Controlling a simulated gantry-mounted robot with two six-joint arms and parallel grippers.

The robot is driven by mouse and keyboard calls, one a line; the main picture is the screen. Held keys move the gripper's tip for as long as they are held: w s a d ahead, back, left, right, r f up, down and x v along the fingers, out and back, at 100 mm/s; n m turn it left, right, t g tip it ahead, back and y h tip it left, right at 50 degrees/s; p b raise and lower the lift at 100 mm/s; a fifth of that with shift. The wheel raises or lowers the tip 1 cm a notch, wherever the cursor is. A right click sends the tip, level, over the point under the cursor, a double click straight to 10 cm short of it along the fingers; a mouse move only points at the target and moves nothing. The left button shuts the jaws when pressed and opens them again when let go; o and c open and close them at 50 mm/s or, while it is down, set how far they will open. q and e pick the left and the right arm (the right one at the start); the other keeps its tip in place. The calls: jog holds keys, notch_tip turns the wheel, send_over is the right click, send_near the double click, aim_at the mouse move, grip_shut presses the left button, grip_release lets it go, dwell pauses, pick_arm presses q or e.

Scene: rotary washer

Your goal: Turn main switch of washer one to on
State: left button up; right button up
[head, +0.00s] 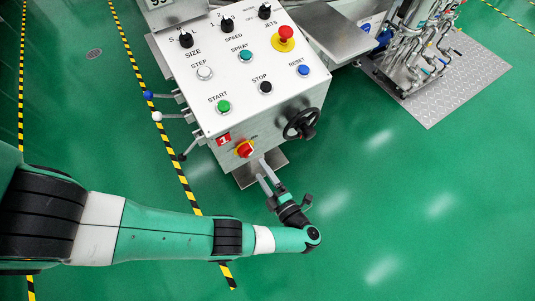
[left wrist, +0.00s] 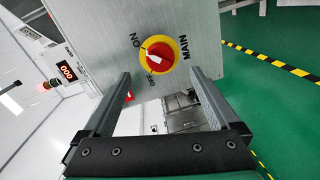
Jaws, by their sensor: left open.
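The main switch (head: 244,149) is a red knob on a yellow round plate, low on the front of the washer's control box, beside a red label with a 1. In the left wrist view the switch (left wrist: 162,54) is close, with ON, OFF and MAIN lettering around it. A white mark shows on the knob's left part; I cannot tell its exact setting. My left gripper (head: 264,174) is open just below and in front of the switch in the head view. In the left wrist view its fingers (left wrist: 160,76) spread to either side of the knob, with nothing between them. My right gripper is not in view.
A black handwheel (head: 301,124) sits right of the switch. The white sloped panel (head: 225,75) above carries several buttons, knobs and a red emergency stop (head: 285,37). Levers (head: 165,115) stick out at the box's left. The green floor in front is clear.

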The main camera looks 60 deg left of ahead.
pick_arm(q)
jog(key=shift+w+d+r, duration=0.1)
jog(key=shift+d, duration=0.8)
jog(key=shift+w+d+r, duration=0.1)
jog(key=shift+d, duration=0.75)
